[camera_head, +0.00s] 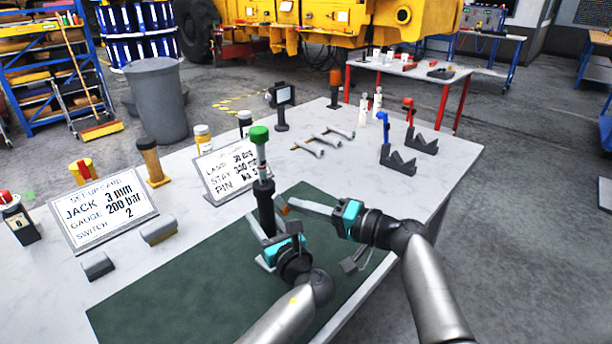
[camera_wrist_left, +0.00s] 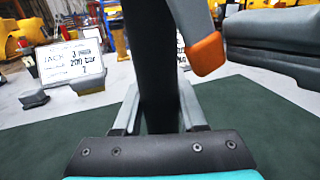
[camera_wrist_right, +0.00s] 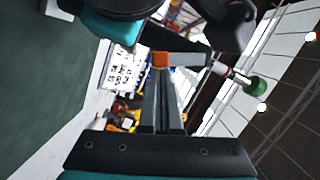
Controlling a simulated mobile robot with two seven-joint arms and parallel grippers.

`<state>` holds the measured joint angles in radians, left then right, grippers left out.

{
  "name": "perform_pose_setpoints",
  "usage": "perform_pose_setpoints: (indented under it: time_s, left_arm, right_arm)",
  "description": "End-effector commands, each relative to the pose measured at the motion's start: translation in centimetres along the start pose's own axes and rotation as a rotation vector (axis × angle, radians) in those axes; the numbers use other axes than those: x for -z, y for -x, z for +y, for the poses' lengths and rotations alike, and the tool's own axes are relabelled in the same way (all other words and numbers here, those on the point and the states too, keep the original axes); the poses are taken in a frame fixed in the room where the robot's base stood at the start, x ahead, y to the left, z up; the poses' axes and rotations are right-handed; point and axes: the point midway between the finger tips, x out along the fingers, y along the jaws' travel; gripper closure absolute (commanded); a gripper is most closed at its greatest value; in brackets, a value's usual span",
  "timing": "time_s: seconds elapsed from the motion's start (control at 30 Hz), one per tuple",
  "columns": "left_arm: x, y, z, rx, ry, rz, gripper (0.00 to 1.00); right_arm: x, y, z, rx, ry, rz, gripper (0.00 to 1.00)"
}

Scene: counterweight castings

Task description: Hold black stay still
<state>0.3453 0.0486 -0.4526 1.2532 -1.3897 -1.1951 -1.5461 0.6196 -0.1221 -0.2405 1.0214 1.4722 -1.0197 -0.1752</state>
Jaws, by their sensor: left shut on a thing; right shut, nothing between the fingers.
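The black stay (camera_head: 264,205) stands upright at the green mat's far edge, with a red-and-white section and a green cap (camera_head: 259,135) above. My left gripper (camera_head: 268,238) is shut around its lower part; the black shaft fills the space between the fingers in the left wrist view (camera_wrist_left: 150,60). My right gripper (camera_head: 290,204) is shut and empty, its fingers pointing left close to the stay. An orange end (camera_wrist_left: 207,52) shows at its fingertips beside the shaft; I cannot tell whether it touches. The green cap also shows in the right wrist view (camera_wrist_right: 256,84).
Two cards, a set-up card (camera_head: 102,210) and a smaller one (camera_head: 230,172), stand left of the stay. Several tools (camera_head: 325,142) lie behind. Blue and red-handled pieces (camera_head: 384,140) stand on dark V-shaped blocks at right. The green mat (camera_head: 170,290) is mostly clear at front left.

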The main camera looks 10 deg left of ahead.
Motion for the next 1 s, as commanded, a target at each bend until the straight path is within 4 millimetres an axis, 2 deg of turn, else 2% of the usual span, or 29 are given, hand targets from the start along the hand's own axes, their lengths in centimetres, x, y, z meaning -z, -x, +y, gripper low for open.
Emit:
perform_pose_setpoints:
  time_s: [0.33, 0.7, 1.0]
  left_arm:
    - [0.1, 0.0, 0.0, 0.0, -0.001, 0.002, 1.0]
    - [0.1, 0.0, 0.0, 0.0, -0.001, 0.002, 1.0]
    - [0.1, 0.0, 0.0, 0.0, -0.001, 0.002, 1.0]
  right_arm:
    - [0.3, 0.1, 0.0, 0.001, -0.006, 0.0, 1.0]
    - [4.0, 1.0, -0.3, 0.002, -0.009, -0.001, 1.0]
    - [3.8, 5.2, -0.1, 0.001, -0.008, 0.001, 1.0]
